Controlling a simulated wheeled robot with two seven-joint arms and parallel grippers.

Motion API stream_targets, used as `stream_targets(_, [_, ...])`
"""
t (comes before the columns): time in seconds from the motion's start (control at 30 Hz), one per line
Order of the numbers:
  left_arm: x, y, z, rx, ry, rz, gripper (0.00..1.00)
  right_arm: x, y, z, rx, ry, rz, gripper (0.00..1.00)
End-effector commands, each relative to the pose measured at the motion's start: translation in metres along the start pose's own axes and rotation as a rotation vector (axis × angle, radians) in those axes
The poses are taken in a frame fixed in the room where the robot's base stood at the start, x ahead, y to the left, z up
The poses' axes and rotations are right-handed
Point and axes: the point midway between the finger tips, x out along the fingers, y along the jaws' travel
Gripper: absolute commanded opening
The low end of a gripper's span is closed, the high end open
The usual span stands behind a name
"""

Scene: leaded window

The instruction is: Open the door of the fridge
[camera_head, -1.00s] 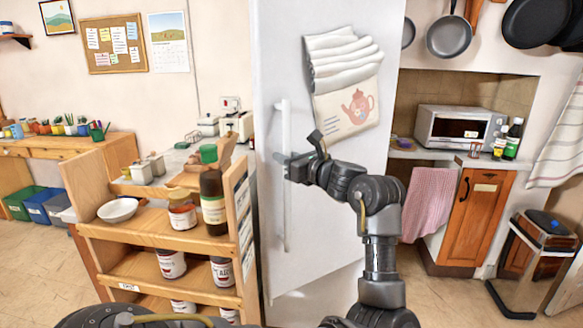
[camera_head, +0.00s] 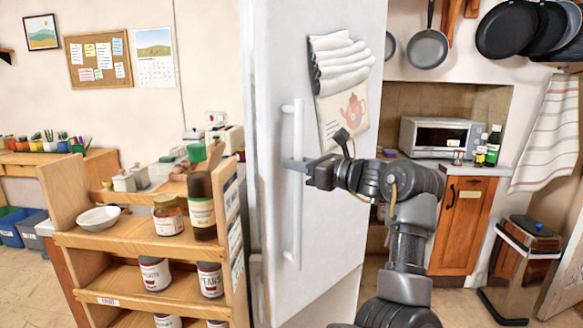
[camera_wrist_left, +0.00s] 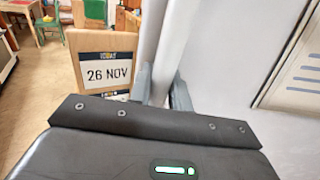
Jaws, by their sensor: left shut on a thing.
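The fridge door (camera_head: 345,190) is a tall pale panel in the middle of the head view, seen at a slant. Its long white vertical handle (camera_head: 297,225) is near its left edge. My left gripper (camera_head: 293,164) is shut on the handle around its middle, with the arm coming from the lower right. In the left wrist view the handle (camera_wrist_left: 178,30) runs up from between the two fingers (camera_wrist_left: 161,88). The door's edge shows at its left; how wide any gap is, I cannot tell. The fridge interior is not visible. My right gripper is not in view.
A wooden shelf cart (camera_head: 140,238) with jars, a bottle and a bowl (camera_head: 98,218) stands close left of the door. A towel (camera_head: 340,90) hangs on the door. A toaster oven (camera_head: 440,137) and bin (camera_head: 520,265) are at right. Floor shows at lower right.

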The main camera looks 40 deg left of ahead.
Motion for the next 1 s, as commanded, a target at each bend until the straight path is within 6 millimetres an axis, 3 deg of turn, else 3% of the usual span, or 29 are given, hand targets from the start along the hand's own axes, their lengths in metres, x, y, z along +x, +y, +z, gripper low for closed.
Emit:
stream_targets(0.43, [-0.0012, -0.0004, 0.0005, -0.001, 0.0, 0.0, 0.0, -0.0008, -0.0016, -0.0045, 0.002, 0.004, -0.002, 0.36])
stream_targets(0.47, [-0.0011, -0.0003, 0.0005, -0.001, 0.0, 0.0, 0.22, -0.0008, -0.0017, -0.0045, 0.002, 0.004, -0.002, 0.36])
stream_targets(0.6, [-0.0005, 0.0, 0.0004, -0.001, 0.0, 0.001, 0.4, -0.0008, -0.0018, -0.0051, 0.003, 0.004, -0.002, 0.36])
stream_targets(1.0, [-0.0002, 0.0024, -0.0009, -0.001, 0.0, 0.008, 0.41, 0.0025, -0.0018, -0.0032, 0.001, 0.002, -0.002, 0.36])
